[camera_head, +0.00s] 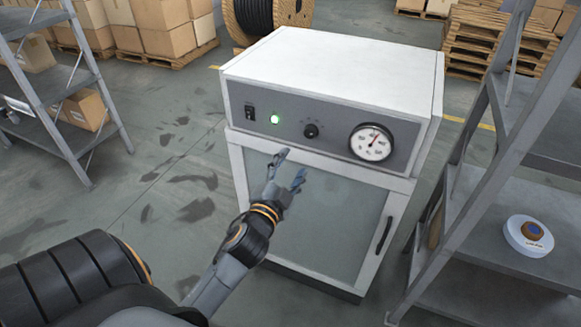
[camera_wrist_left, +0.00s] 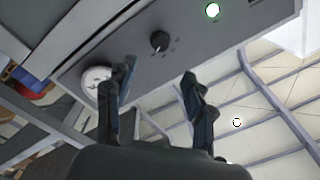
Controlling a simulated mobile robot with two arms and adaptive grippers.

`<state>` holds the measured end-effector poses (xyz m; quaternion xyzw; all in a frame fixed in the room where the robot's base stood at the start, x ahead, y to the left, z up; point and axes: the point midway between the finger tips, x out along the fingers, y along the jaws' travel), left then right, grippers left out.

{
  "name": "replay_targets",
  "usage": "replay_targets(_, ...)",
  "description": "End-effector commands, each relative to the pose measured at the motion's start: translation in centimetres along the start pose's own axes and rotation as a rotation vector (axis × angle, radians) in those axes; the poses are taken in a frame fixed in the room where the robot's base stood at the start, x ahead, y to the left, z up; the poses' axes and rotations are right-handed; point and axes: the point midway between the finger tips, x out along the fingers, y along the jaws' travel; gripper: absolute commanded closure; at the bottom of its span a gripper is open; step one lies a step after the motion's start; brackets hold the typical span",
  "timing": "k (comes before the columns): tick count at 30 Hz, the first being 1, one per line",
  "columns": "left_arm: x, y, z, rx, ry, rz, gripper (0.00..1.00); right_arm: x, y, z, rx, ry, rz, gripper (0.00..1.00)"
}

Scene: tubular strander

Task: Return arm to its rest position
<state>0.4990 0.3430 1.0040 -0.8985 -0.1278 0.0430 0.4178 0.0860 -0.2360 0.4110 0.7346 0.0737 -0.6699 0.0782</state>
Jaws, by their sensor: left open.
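My left arm comes in from the lower left in the head view. Its gripper (camera_head: 288,168) is open and empty in front of the white oven-like cabinet (camera_head: 330,62), just below the control panel. The panel carries a black switch (camera_head: 249,112), a lit green lamp (camera_head: 274,119), a black knob (camera_head: 311,130) and a round dial gauge (camera_head: 371,142). In the left wrist view the fingers (camera_wrist_left: 155,100) are spread with nothing between them. The knob (camera_wrist_left: 160,41) and green lamp (camera_wrist_left: 212,10) show beyond them. My right gripper is not in view.
A grey shelf (camera_head: 60,85) with boxes stands at the left. Another shelf (camera_head: 520,200) at the right holds a round white item (camera_head: 528,236). A cable reel (camera_head: 265,18), pallets (camera_head: 490,40) and cartons stand behind. The floor left of the cabinet is clear.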

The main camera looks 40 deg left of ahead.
Motion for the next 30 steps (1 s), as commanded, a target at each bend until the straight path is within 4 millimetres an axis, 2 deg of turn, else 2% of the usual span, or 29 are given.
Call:
replay_targets(16,-0.2,0.0,0.0,0.000,0.000,0.000,0.46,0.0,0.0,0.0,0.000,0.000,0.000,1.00)
replay_targets(20,0.0,1.5,1.0,-0.011,-0.020,0.030,0.46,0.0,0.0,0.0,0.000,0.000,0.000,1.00)
replay_targets(23,0.1,5.2,3.6,-0.038,-0.068,0.102,0.46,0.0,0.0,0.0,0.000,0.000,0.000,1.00)
replay_targets(26,-0.5,11.0,7.5,-0.079,-0.146,0.213,0.46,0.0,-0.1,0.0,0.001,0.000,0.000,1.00)
replay_targets(30,-3.2,19.6,13.5,-0.144,-0.278,0.375,0.46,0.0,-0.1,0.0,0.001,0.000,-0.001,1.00)
